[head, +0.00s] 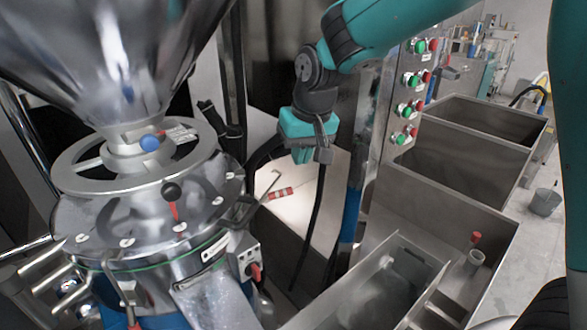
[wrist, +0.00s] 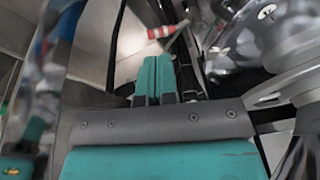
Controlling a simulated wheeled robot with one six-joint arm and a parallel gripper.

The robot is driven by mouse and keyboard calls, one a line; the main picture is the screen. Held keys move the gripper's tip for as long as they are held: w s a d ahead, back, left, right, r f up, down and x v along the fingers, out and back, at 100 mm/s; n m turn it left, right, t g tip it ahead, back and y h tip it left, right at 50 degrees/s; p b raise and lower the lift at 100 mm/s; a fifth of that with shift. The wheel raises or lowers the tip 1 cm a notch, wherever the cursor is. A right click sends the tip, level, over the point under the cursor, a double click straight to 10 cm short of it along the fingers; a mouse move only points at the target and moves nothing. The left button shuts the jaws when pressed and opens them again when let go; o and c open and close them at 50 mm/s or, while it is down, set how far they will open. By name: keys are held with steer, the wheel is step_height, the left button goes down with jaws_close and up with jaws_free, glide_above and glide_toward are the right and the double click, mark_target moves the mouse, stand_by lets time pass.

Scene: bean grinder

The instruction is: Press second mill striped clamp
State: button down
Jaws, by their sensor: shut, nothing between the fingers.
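The red-and-white striped clamp handle (head: 280,193) shows in the head view just right of the mill (head: 140,215), in front of a light panel. It also shows in the wrist view (wrist: 160,32), near the top, just beyond my fingertips. My gripper (head: 302,158) is above and a little right of the handle in the head view, pointing down. In the wrist view its two teal fingers (wrist: 154,66) are together with nothing between them. A gap shows between the fingertips and the handle; I cannot tell how deep it is.
A large metal funnel (head: 110,50) tops the mill. A switch box with a red knob (head: 247,262) sits on its side. A post with green and red buttons (head: 408,108) stands right of my gripper. Open steel bins (head: 470,150) lie further right. Dark cables hang near my gripper.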

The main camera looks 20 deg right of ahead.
mark_target(292, 188)
steer(key=w+d+m+h, duration=0.1)
steer(key=w+d, duration=0.1)
steer(key=w, duration=0.4)
steer(key=shift+w+f+m+t+p, duration=0.2)
steer(key=shift+f+m+t+p, duration=0.1)
steer(key=shift+f+m+p, duration=0.15)
steer(key=p+x, duration=0.4)
steer(key=x, duration=1)
steer(key=shift+s, duration=0.1)
steer(key=shift+f, duration=0.1)
